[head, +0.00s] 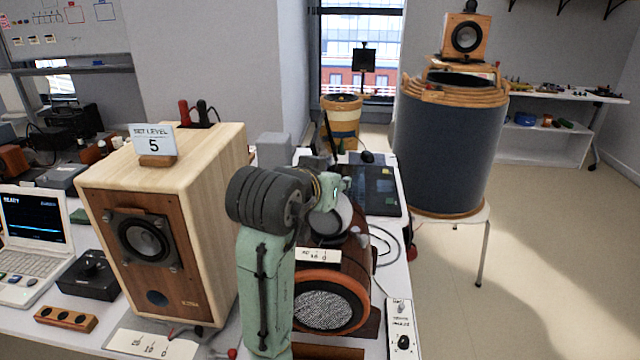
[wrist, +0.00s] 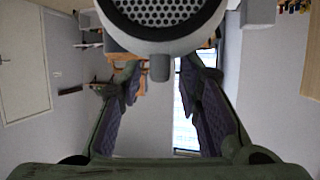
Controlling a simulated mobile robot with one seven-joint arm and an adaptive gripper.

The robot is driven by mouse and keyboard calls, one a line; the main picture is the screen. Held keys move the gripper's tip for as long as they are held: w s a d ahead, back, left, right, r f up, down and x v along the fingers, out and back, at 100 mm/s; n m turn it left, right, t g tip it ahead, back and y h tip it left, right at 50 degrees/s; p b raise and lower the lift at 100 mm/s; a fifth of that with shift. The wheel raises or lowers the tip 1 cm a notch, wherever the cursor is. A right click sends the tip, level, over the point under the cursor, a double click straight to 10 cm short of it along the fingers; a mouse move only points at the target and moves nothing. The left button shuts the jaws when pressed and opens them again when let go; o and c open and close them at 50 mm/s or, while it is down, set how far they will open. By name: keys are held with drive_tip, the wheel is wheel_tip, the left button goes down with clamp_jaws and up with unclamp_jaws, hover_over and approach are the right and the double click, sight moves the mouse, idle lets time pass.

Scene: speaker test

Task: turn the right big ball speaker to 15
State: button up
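The big ball speaker (head: 325,304), with an orange-brown rim and speckled round grille, stands right of the wooden box speaker, partly hidden by my arm. A white number card (head: 318,256) sits above its grille, partly covered. A smaller pale round part (head: 334,218) shows above it, beside my gripper (head: 335,185). In the wrist view, a pale round body with a perforated grille (wrist: 165,10) fills the top, with a small grey stub (wrist: 160,68) below. My gripper's fingers (wrist: 160,85) are spread apart there, with nothing visibly gripped. Contact with the stub cannot be told.
The wooden box speaker (head: 165,228) carries a sign (head: 153,140) reading "SET LEVEL 5". A small control box (head: 402,330) with a black knob lies at the table's right edge. A laptop (head: 32,240) is at left. A large dark drum (head: 447,150) stands behind right; floor is open there.

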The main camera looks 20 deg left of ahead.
drive_tip(key=v, duration=1)
drive_tip(key=shift+s, duration=0.25)
drive_tip(key=shift+o, duration=0.2)
